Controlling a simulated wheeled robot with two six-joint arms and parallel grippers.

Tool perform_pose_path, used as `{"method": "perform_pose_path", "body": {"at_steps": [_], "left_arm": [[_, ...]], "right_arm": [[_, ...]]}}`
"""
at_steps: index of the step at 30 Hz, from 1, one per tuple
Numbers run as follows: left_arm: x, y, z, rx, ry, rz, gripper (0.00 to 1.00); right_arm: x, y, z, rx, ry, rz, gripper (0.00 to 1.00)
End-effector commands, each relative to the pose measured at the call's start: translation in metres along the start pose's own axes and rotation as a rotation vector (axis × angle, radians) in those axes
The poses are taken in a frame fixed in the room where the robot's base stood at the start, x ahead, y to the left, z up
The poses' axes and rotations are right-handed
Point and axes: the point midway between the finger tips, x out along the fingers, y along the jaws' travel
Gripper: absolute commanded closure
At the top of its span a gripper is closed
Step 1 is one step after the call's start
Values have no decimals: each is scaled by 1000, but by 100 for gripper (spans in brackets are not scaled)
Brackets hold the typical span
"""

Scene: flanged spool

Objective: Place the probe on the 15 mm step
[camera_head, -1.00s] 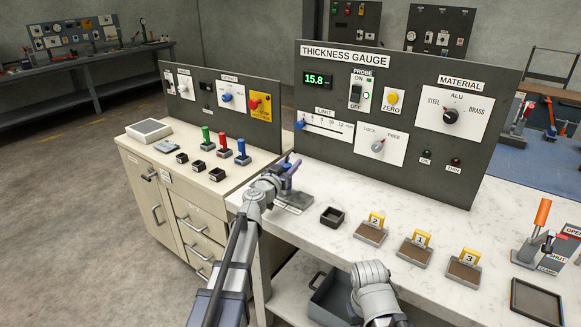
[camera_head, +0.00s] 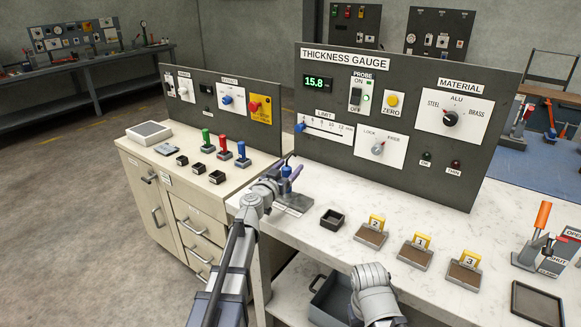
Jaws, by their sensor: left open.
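A small blue upright piece with a thin dark cable, which looks like the probe (camera_head: 287,171), stands on a grey stepped block (camera_head: 297,203) at the left end of the white bench. The block's separate steps are too small to tell apart, and my gripper hides part of it. My left gripper (camera_head: 283,181) is open, close beside the blue piece; I cannot tell whether they touch. The gauge display (camera_head: 317,82) reads 15.8. My right arm's wrist shows low in the middle, but its jaws do not show.
A small black open box (camera_head: 332,219) stands right of the block. Numbered yellow-tagged stands (camera_head: 370,236) follow along the front. The thickness gauge panel (camera_head: 420,120) rises behind. A lower left cabinet (camera_head: 165,185) carries coloured handles. An orange-handled lever (camera_head: 540,220) stands far right.

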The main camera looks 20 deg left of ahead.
Motion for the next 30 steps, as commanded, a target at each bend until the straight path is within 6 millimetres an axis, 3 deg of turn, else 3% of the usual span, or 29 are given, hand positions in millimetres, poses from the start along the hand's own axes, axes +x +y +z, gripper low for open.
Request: {"method": "perform_pose_path", "body": {"at_steps": [15, 30], "left_arm": [[-100, 1, 0, 0, 0, -2, 29], [-107, 0, 0, 0, 0, 0, 29]], "right_arm": [[0, 0, 0, 0, 0, 0, 100], [0, 0, 0, 0, 0, 0, 100]]}}
